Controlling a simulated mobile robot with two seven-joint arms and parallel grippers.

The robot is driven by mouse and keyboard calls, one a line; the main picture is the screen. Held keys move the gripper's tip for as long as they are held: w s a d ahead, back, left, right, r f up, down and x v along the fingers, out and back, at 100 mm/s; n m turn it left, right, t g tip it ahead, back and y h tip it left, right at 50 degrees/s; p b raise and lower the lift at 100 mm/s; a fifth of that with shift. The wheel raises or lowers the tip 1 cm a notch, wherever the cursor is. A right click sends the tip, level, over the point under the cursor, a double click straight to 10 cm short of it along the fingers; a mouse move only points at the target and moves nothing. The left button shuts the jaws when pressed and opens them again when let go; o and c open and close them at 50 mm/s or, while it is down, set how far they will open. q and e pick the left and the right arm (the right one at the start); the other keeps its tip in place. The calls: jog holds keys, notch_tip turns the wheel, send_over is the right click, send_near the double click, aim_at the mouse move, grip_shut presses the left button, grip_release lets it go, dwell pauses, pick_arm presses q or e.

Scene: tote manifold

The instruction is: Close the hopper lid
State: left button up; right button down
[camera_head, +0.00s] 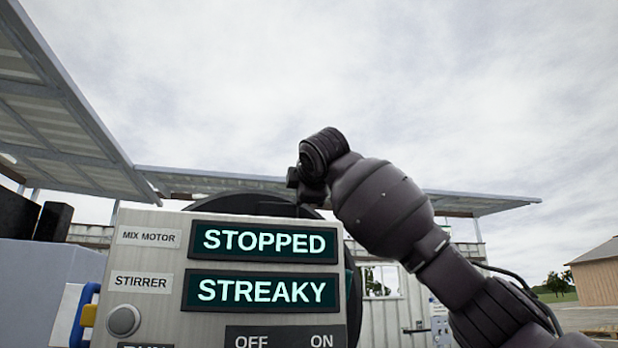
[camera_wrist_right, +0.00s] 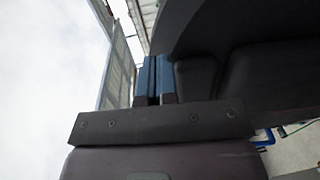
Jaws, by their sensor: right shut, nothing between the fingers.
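A dark rounded form (camera_head: 235,202) rises just behind the top of the control panel in the head view. It looks like part of the hopper or its lid, but most of it is hidden by the panel. My right arm reaches in from the right and its wrist bends down beside this form. In the right wrist view my right gripper (camera_wrist_right: 154,82) is shut and empty, its blue fingers together. A large dark curved surface (camera_wrist_right: 235,25) lies close to the right of the fingers; I cannot tell if they touch. My left gripper is out of view.
The grey control panel (camera_head: 150,265) fills the lower left, with displays reading STOPPED (camera_head: 264,243) and STREAKY (camera_head: 261,291). A blue handle (camera_head: 84,315) is at its left side. Roof canopies stand behind. Open sky is above my arm.

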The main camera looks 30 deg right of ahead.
jog(key=shift+x, duration=0.8)
jog(key=shift+w, duration=0.15)
jog(key=shift+x, duration=2.85)
jog(key=shift+r, duration=0.1)
